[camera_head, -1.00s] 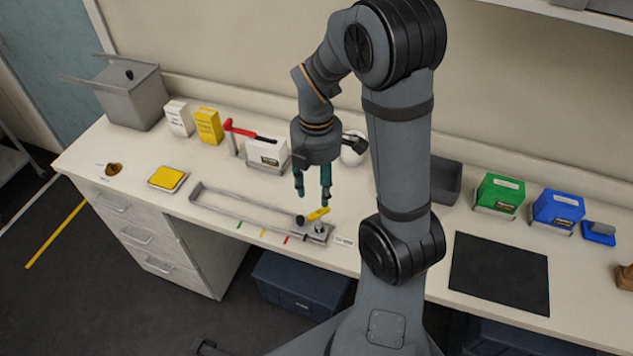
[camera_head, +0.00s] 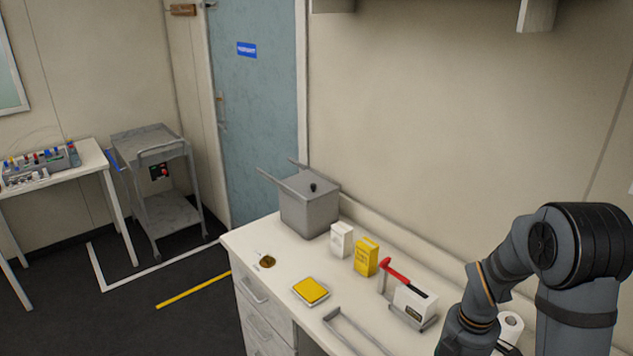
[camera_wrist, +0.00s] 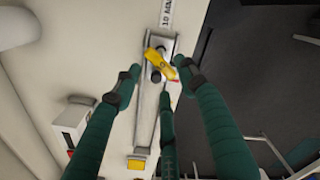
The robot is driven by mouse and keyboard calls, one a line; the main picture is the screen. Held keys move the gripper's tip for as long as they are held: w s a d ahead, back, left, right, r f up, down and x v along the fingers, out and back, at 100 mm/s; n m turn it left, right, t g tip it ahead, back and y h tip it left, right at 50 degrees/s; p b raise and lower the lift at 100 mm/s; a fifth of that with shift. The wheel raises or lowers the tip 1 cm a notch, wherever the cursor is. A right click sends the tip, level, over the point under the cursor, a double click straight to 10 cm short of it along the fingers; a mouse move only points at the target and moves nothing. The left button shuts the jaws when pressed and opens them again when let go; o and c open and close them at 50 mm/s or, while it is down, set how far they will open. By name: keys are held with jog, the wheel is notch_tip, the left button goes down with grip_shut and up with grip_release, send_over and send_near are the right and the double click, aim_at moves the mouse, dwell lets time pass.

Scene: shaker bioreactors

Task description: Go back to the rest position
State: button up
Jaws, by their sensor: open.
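My gripper (camera_wrist: 160,90) shows in the wrist view with its green fingers spread apart and nothing between them. It hangs above the bench, over a metal rail frame. A yellow lever piece (camera_wrist: 160,63) with a dark knob sits at one end of that frame, beyond the fingertips and apart from them. In the head view my arm stands at the lower right, and the fingers are out of the picture below. Part of the metal frame (camera_head: 350,328) shows at the bottom of that view.
On the bench are a grey lidded box (camera_head: 310,208), a white box (camera_head: 341,240), a yellow box (camera_head: 366,257), a yellow pad (camera_head: 311,290) and a white unit with a red lever (camera_head: 398,270). A trolley (camera_head: 160,185) stands by the door. The floor between is clear.

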notch_tip(320, 180, down, 6)
jog(key=shift+s+r, duration=0.1)
jog(key=shift+r, duration=0.1)
jog(key=shift+w+m, duration=0.2)
jog(key=shift+m, duration=0.3)
jog(key=shift+d+r+m, duration=0.1)
jog(key=shift+m, duration=1.1)
